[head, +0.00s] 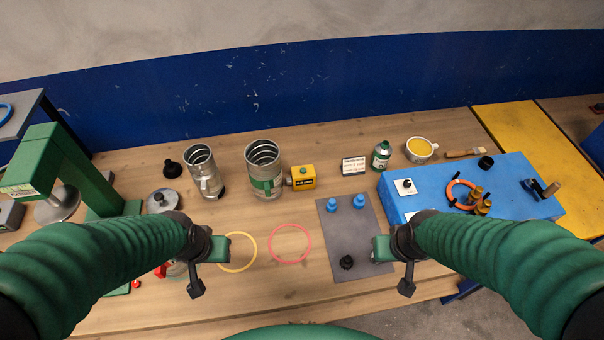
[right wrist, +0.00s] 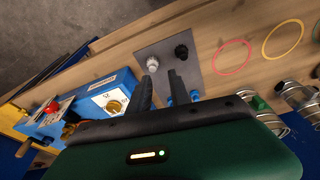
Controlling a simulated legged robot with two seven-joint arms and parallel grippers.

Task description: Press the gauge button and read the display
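A small yellow box (head: 302,177) with a dark label and a red top part stands against the right side of a metal spiral duct (head: 264,170); it looks like the gauge. Its label is too small to read, and I cannot make out a lit display. My left gripper (head: 217,250) hangs over the table in front of the ducts, apart from the box; its fingers are not clear. My right gripper (head: 384,249) is above the grey mat's right edge. In the right wrist view its two fingers (right wrist: 160,84) are apart with nothing between them.
The grey mat (head: 330,235) holds blue pegs and a black knob (head: 347,262). A blue box (head: 440,184) with fittings stands right. A second duct (head: 203,170), a green press (head: 75,170) and a bottle (head: 381,155) stand around. Yellow (head: 238,252) and red rings (head: 290,244) lie front centre.

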